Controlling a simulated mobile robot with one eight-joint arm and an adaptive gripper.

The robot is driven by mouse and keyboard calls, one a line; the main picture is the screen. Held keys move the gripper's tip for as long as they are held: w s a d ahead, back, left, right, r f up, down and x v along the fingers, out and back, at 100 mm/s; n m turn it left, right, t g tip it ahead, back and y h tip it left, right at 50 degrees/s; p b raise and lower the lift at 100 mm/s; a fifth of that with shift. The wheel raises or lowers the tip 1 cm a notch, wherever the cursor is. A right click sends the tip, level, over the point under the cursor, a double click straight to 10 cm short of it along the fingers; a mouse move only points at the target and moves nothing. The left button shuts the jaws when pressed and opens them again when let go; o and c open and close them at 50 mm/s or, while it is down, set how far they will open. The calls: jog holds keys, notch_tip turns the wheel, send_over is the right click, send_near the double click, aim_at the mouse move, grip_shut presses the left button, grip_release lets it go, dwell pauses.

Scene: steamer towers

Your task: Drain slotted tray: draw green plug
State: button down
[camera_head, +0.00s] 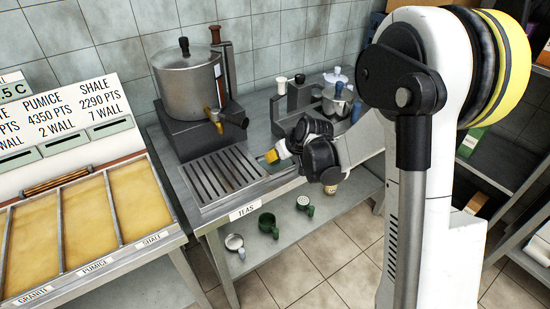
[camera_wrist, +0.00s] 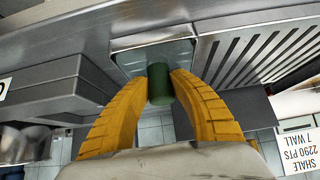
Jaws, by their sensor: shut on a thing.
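The green plug (camera_wrist: 159,88) is a short dark green cylinder in the wrist view, between the two yellow fingers of my gripper (camera_wrist: 161,80). The fingers are shut on it. Its far end is close to a pale recess (camera_wrist: 140,60) in the counter, beside the slotted tray (camera_wrist: 245,62). I cannot tell whether the plug is still seated there. In the head view the slotted tray (camera_head: 193,184) lies on the counter in front of the steel urn. My gripper (camera_head: 271,156) is at the tray's right side there, and the plug is not clearly visible.
The steel urn (camera_head: 189,85) with its tap stands behind the tray. A small pot (camera_head: 337,101) and dark holders stand right of it on the counter (camera_head: 260,110). Cups (camera_head: 267,224) sit on the shelf below. A sand-filled tray (camera_head: 150,196) is at left.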

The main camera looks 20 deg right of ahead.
jog(key=shift+r+p, duration=0.75)
jog(key=shift+r, duration=0.4)
dwell(0.4)
jog(key=shift+r+p, duration=1.35)
jog(key=shift+r, duration=0.65)
